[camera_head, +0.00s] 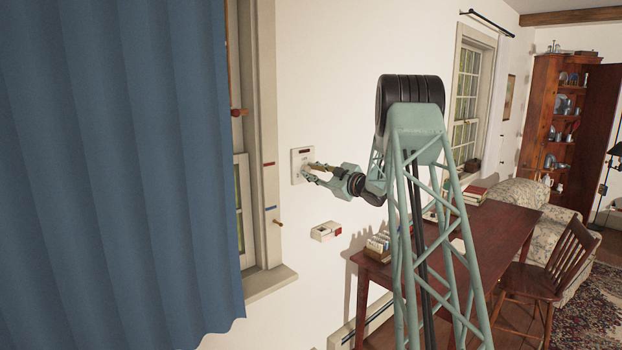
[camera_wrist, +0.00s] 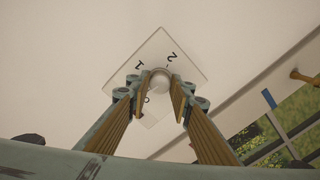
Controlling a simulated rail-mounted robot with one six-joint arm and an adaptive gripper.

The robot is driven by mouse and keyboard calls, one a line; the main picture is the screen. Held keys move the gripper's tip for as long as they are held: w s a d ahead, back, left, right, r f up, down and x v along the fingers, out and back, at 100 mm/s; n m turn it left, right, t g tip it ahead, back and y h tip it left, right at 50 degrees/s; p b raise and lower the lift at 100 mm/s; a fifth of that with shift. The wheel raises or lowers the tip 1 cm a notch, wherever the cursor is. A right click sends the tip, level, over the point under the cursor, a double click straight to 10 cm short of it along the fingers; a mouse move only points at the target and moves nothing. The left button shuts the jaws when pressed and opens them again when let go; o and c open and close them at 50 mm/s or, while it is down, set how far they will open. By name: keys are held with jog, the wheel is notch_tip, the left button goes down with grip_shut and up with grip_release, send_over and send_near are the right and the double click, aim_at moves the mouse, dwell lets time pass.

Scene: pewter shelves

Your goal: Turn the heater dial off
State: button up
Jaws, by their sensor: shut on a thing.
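The heater dial (camera_wrist: 159,82) is a small pale round knob on a white square wall plate (camera_wrist: 185,58). The plate carries dark marks that look like 1, 2 and 0. In the head view the wall plate (camera_head: 296,163) is fixed to the white wall right of the window, with a dark red strip near its top. My gripper (camera_wrist: 158,88) has its two fingers on either side of the knob and is shut on it. In the head view my gripper (camera_head: 309,172) reaches the plate from the right and hides the dial. I cannot tell where the dial points.
A small white and red box (camera_head: 325,231) is on the wall below the plate. A window frame (camera_head: 266,150) and a blue curtain (camera_head: 110,170) are to the left. A wooden desk (camera_head: 480,235) with card boxes stands below right.

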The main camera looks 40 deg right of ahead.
jog(key=shift+n+b, duration=0.75)
jog(key=shift+n, duration=0.05)
jog(key=o, duration=0.8)
jog(key=shift+o, duration=0.2)
jog(key=s, duration=1.2)
jog(key=shift+d, duration=0.3)
